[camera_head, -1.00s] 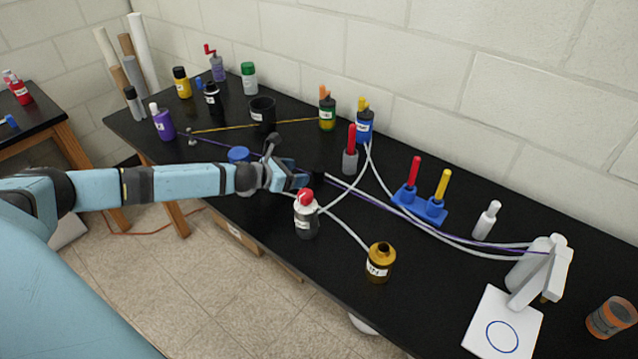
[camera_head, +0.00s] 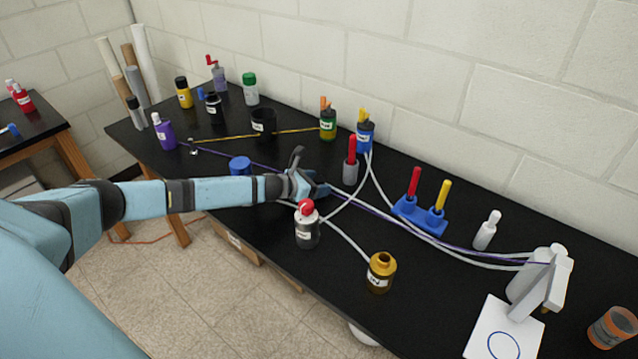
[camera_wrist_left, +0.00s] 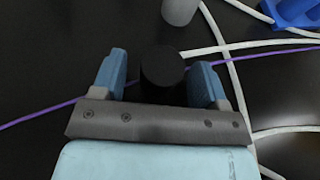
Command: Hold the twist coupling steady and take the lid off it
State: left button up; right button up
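A short black cylinder (camera_wrist_left: 162,72), which looks like the twist coupling, stands between the fingers of my left gripper (camera_wrist_left: 160,80) in the left wrist view. The fingers are apart, one on each side of it. A dark gap shows on its left; the right finger is very close to it, and I cannot tell whether they touch. In the head view my left gripper (camera_head: 313,182) is low over the middle of the black table and mostly hides the cylinder. The seam between lid and body cannot be made out. My right gripper is not in view.
White cables (camera_head: 345,208) and a purple cord (camera_head: 385,213) run close by. A red-capped bottle (camera_head: 307,229) stands just in front, a grey holder with a red handle (camera_head: 350,168) behind, and a blue lid (camera_head: 240,166) to the left. The black table (camera_head: 440,290) has free room front right.

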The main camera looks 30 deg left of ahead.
pick_arm(q)
jog(key=c, duration=1)
jog(key=shift+o, duration=0.2)
